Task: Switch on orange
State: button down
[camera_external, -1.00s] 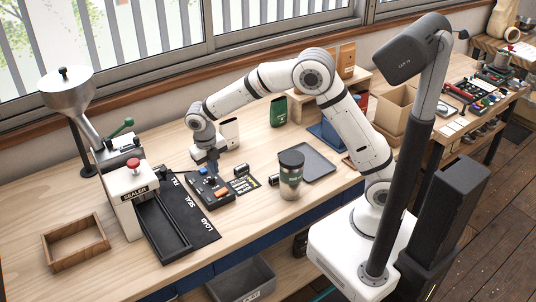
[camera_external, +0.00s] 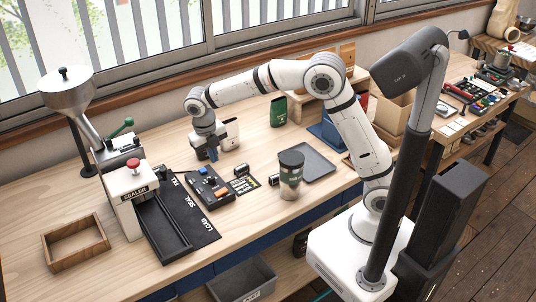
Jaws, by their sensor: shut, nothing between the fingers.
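A dark switch panel (camera_external: 202,196) lies on the wooden bench, right of the black mat. It carries small coloured parts, among them an orange one (camera_external: 220,192) near its right side and a blue one near its back edge. They are too small to tell whether any is on or off. My gripper (camera_external: 213,156) points down with its fingers shut and empty.
A sealer (camera_external: 130,190) with a dark tray stands left of the panel. A green packet (camera_external: 278,111) stands at the back.

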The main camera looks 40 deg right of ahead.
aim_at(224, 189)
jog(key=shift+d, duration=0.1)
jog(key=f, duration=0.4)
jog(key=d+f+p, duration=0.1)
jog(key=f, duration=0.4)
jog(key=d+f+p, duration=0.1)
jog(key=f, duration=0.4)
